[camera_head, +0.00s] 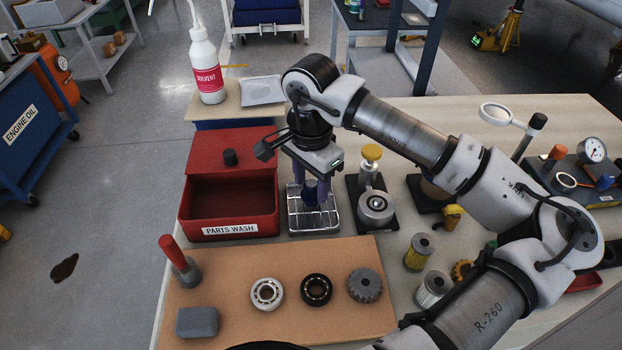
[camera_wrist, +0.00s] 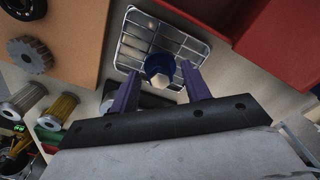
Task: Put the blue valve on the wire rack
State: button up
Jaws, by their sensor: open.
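The blue valve (camera_head: 311,190) stands within the outline of the wire rack (camera_head: 315,227), between the purple fingers of my gripper (camera_head: 310,196). In the wrist view the valve (camera_wrist: 160,69) shows a blue body with a pale, faceted end. There my gripper (camera_wrist: 161,76) is open, with one finger on each side of the valve. The wire rack (camera_wrist: 137,22) lies behind the valve, its silver grid and rim showing around it. The valve's base is partly hidden, and I cannot tell whether either finger touches it.
The red parts wash bin (camera_head: 228,229) stands close left of the rack. A yellow-knobbed device (camera_head: 372,152) stands close right. A brown mat (camera_head: 215,270) in front holds bearings, a gear (camera_head: 364,285), a grey block (camera_head: 197,321) and a red-handled tool (camera_head: 173,254).

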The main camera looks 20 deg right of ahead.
aim_at(311, 183)
notch_tip(311, 183, up, 12)
jog(key=shift+b, duration=0.3)
jog(key=shift+r, duration=0.1)
jog(key=shift+c, duration=0.5)
dwell(0.7)
